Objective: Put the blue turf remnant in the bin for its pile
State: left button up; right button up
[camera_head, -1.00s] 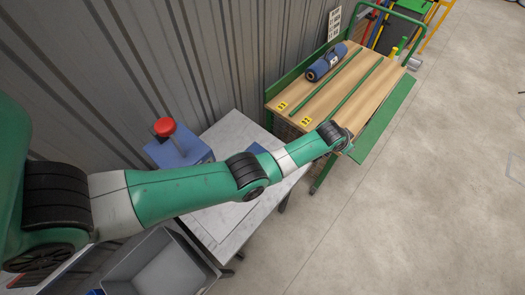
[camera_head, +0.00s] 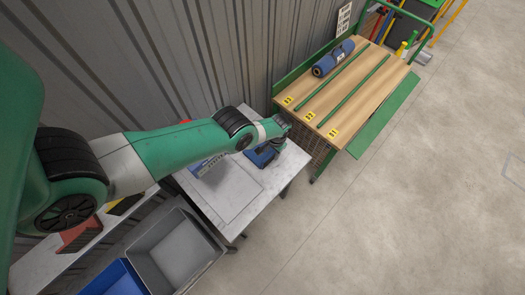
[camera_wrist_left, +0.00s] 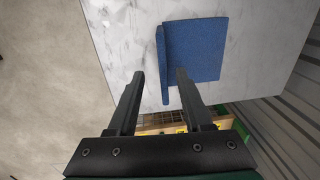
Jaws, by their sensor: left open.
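The blue turf remnant (camera_head: 257,158) is on the white marbled bench (camera_head: 262,187), near its right end, partly hidden by my left gripper in the head view. In the left wrist view the remnant (camera_wrist_left: 199,52) is a flat blue piece with a narrow raised strip along its left side. My left gripper (camera_wrist_left: 160,74) is open, its fingertips on either side of that strip's lower part in the picture. I cannot tell whether they touch it. A grey bin (camera_head: 212,243) and a blue bin (camera_head: 88,288) stand side by side below the bench. My right gripper is not in view.
A wooden-topped green cart (camera_head: 302,80) stands beyond the bench, with a blue turf roll (camera_head: 333,58), green divider rods (camera_head: 353,90) and yellow number labels. A blue device (camera_head: 203,165) sits on the bench behind my arm. The corrugated wall is close behind; floor at right is clear.

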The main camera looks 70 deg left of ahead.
pick_arm(q)
jog(key=b, duration=0.6)
send_over(269, 164)
notch_tip(269, 164, down, 8)
jog(key=shift+f, duration=0.1)
grip_shut()
